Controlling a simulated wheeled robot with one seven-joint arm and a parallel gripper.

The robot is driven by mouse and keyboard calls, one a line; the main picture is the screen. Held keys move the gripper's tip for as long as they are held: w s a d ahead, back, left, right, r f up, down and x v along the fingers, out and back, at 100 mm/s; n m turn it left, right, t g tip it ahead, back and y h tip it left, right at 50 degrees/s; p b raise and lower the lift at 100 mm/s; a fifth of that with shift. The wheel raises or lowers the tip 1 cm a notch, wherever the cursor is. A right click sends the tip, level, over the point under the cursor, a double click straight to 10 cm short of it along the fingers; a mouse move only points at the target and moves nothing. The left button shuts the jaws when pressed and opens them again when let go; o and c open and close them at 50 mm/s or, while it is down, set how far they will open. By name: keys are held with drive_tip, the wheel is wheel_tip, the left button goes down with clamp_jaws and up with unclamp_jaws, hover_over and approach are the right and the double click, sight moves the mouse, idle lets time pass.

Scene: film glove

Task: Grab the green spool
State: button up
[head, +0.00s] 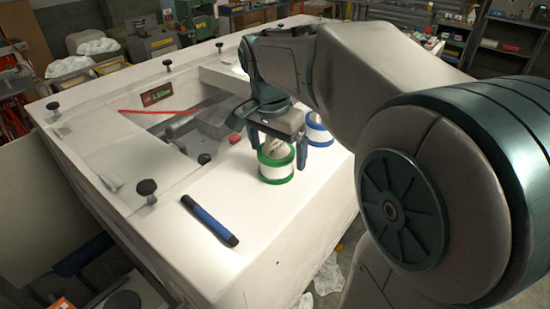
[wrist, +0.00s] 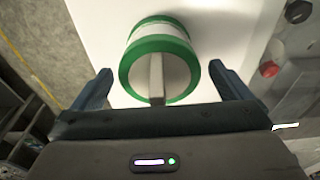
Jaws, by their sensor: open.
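The green spool (head: 276,165) stands upright near the front right part of the white bench top. It has green rims and a white band. In the wrist view the green spool (wrist: 160,59) lies ahead of my gripper, roughly centred between the fingers. My gripper (head: 278,150) is above the spool in the head view, with one finger to each side. In the wrist view my gripper (wrist: 159,80) is open and its fingers appear apart from the spool. A light bar-like piece covers part of the spool's face there.
A blue-rimmed spool (head: 318,131) stands just right of my gripper. A blue marker (head: 209,221) lies at the front left. A red knob-like object (head: 234,139) and a sunken recess (head: 190,125) are to the left. The bench top (head: 225,195) before the spool is clear.

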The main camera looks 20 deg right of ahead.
drive_tip(key=c, duration=1.1)
drive_tip(key=shift+c, duration=0.2)
drive_tip(key=shift+r, duration=0.15)
